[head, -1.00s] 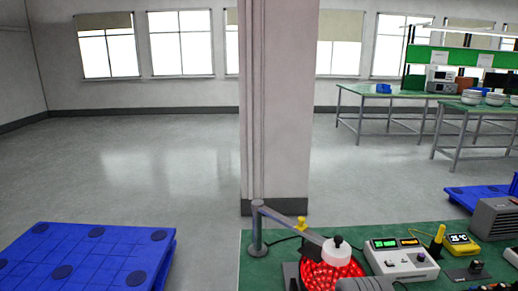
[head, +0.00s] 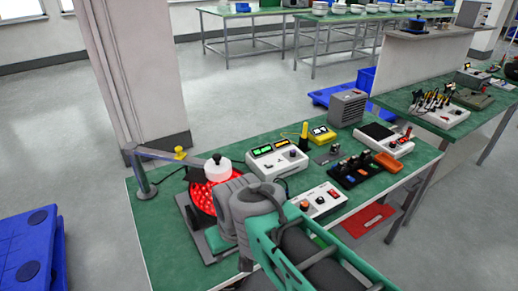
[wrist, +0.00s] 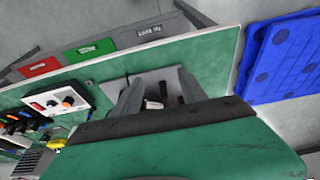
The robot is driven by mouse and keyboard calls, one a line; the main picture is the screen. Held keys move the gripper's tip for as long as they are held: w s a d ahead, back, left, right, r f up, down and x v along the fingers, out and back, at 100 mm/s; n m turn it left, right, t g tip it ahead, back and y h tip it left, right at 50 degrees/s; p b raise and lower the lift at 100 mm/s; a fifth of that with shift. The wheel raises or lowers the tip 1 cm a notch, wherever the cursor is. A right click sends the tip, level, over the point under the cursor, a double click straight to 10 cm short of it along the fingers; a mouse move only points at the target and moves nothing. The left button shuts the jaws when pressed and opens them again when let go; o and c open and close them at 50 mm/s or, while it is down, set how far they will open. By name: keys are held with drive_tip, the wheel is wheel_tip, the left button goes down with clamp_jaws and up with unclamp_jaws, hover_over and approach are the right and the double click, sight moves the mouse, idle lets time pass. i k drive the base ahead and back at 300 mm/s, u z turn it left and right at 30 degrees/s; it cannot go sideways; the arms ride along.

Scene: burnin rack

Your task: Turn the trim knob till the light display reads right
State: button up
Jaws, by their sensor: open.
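A white display box (head: 277,157) stands on the green bench in the head view. It has lit green and yellowish windows on top and a small dark knob (head: 292,154) at its right; the readings are too small to make out. A second white box (head: 318,202) nearer me has a dark knob and orange-red parts; a white box with a dark and an orange knob shows in the wrist view (wrist: 58,103). My gripper (wrist: 160,92) is open and empty over the bench, away from that box. In the head view my arm hides it.
A black rack (head: 352,170), an orange tray (head: 389,161) and a yellow meter (head: 321,134) crowd the right. A blue pallet (wrist: 283,58) lies on the floor.

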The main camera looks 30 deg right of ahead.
sight(304, 206)
drive_tip(key=u, duration=0.55)
drive_tip(key=k, duration=1.25)
drive_tip(key=z, duration=0.4)
drive_tip(key=i, duration=1.55)
drive_tip(key=u, duration=0.8)
